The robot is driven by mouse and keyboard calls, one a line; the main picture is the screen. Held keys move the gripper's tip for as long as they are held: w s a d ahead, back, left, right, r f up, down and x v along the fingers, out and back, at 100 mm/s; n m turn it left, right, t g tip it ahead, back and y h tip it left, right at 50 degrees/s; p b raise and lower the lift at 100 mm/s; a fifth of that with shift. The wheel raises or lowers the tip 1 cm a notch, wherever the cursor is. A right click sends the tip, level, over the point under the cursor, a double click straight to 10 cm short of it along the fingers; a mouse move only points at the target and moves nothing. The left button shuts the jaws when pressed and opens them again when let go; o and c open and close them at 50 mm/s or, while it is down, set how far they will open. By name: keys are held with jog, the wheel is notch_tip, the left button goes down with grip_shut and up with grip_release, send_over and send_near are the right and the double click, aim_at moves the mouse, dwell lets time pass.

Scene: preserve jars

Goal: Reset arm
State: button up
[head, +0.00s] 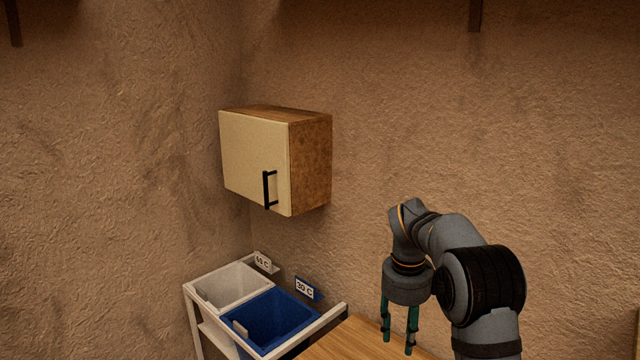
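My gripper (398,346) hangs below my arm at the lower right of the head view, its two green fingers pointing down above the wooden table. The fingers are apart, with a gap between them, and nothing shows between them. The tips are near the tabletop; whether they touch it I cannot tell.
A wall cabinet (255,160) with a black handle hangs shut at the centre. Below it a rack (196,322) holds a white bin (230,287) and a blue bin (272,318), labelled 60 C and 30 C. The wooden table (345,342) lies to their right.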

jog(key=shift+w+d+r, duration=0.1)
jog(key=shift+d+r, duration=0.05)
jog(key=shift+r, duration=0.35)
jog(key=shift+w+d+r, duration=0.1)
jog(key=shift+r, duration=0.35)
